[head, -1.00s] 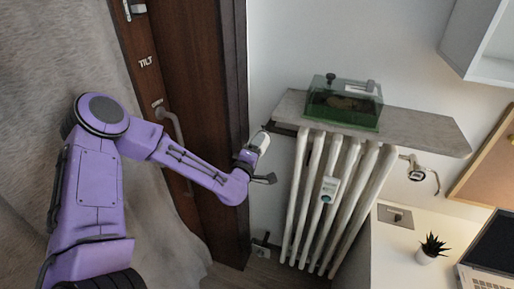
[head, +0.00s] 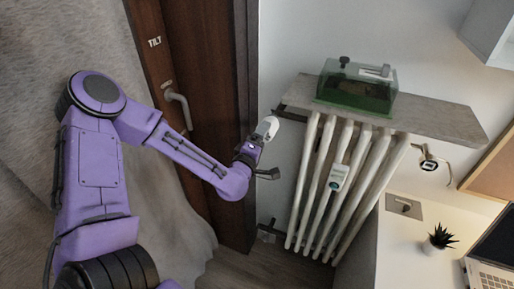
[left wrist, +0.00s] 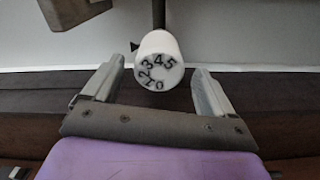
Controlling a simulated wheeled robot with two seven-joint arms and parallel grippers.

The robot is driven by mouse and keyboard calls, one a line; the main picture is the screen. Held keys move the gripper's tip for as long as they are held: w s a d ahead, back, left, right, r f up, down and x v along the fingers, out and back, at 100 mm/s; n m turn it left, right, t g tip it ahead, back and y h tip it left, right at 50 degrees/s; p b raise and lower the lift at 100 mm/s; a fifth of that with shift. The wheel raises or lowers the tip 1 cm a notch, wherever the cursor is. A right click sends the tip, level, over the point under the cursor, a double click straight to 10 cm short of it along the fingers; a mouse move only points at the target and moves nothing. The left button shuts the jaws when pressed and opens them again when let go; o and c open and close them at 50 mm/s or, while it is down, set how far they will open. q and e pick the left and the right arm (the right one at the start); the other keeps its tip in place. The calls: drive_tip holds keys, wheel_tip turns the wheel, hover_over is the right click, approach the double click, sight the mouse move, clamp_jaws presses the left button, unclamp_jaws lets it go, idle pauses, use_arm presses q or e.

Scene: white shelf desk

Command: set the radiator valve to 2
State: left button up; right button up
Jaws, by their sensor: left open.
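The radiator valve's white knob (left wrist: 159,60) shows in the left wrist view with the black digits 0 to 5 on its face. A small black pointer (left wrist: 135,46) sits at the knob's upper left, nearest the 3. My left gripper (left wrist: 155,80) is open, with one finger on each side of the knob and gaps visible on both sides. In the head view my left gripper (head: 265,150) is at the upper left of the white radiator (head: 320,190), where the white knob (head: 267,127) partly shows. My right gripper is out of view.
A stone shelf (head: 430,118) lies above the radiator and carries a green-based clear box (head: 357,88). A dark door (head: 215,80) stands left of the radiator. A white desk (head: 400,250) with a plant (head: 437,240) and laptop (head: 492,262) is at right.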

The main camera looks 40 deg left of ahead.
use_arm(q)
drive_tip(key=v, duration=0.6)
drive_tip(key=shift+s+b, duration=0.25)
drive_tip(key=shift+b, duration=0.2)
drive_tip(key=s+d+f+m+g+h+b, duration=0.1)
drive_tip(key=s+f+m+g, duration=0.3)
drive_tip(key=f, duration=0.6)
drive_tip(key=s+d+f+m+g, duration=0.1)
drive_tip(key=s+f+m+g, duration=0.3)
drive_tip(key=f, duration=0.7)
drive_tip(key=s+d+f+m+g, duration=0.1)
drive_tip(key=s+f+g, duration=0.2)
drive_tip(key=s+f, duration=0.3)
drive_tip(key=s+d+f+m+g+b, duration=0.1)
drive_tip(key=s+f, duration=0.5)
drive_tip(key=s, duration=0.7)
drive_tip(key=shift+f+m+g+b, duration=0.35)
drive_tip(key=shift+m+g, duration=0.45)
drive_tip(key=shift+g, duration=0.3)
drive_tip(key=shift+s, duration=0.1)
